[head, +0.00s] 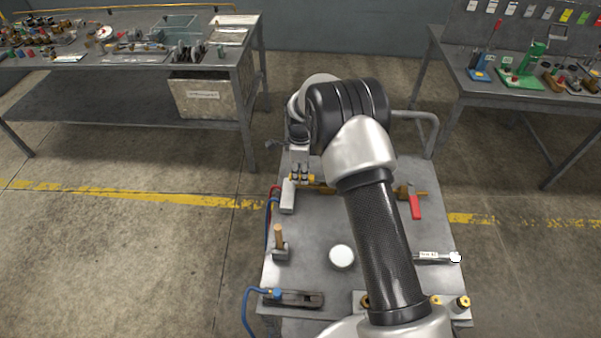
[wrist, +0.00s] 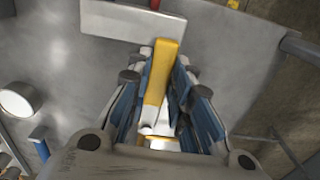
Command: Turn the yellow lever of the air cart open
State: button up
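In the wrist view the yellow lever (wrist: 162,72) is a flat yellow bar between the fingertips of my gripper (wrist: 160,80). The blue-padded fingers stand close on both sides of it, and the gap at the tips is about as wide as the bar. My gripper looks shut on it. The contact faces are partly hidden. A pale flat plate (wrist: 130,20) lies just beyond the lever's far end. In the head view the air cart's grey top (head: 315,225) is in front of me.
Workbenches stand at the left (head: 120,65) and right (head: 480,95). Open floor lies left of the cart.

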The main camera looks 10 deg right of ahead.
jog(key=o, duration=0.5)
jog(key=shift+w, duration=0.1)
jog(key=shift+c, duration=0.2)
notch_tip(320, 180, up, 12)
dwell(0.5)
